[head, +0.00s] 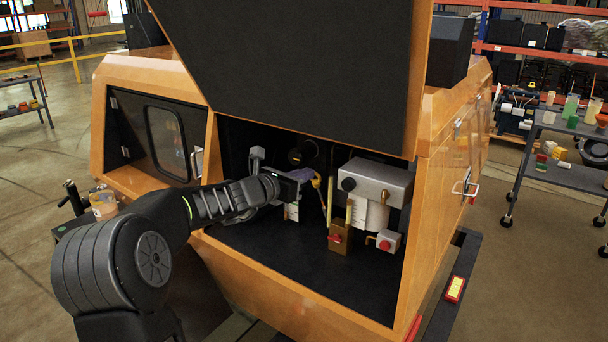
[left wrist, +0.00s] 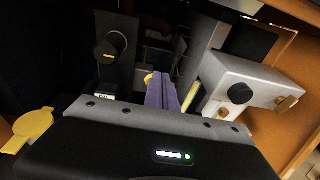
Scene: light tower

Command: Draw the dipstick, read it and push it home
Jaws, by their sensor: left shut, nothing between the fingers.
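My left gripper (head: 305,174) reaches into the open engine bay of the orange light tower. Its purple fingers are closed together with nothing between them, and they show in the left wrist view (left wrist: 163,90). A yellow handle, apparently the dipstick's (head: 317,182), is right beside the fingertips in the head view; I cannot tell if they touch. Below it a thin pale rod or tube runs down into the bay. In the left wrist view a bit of yellow (left wrist: 149,79) shows just behind the fingers. Any level mark is too small to read. My right gripper is out of view.
A grey metal box (head: 378,178) with a white cylinder under it stands right of the gripper. A brass block with a red knob (head: 339,238) and a small box with a red button (head: 386,241) are lower. The raised dark panel (head: 300,70) hangs above; the bay floor (head: 275,250) is clear.

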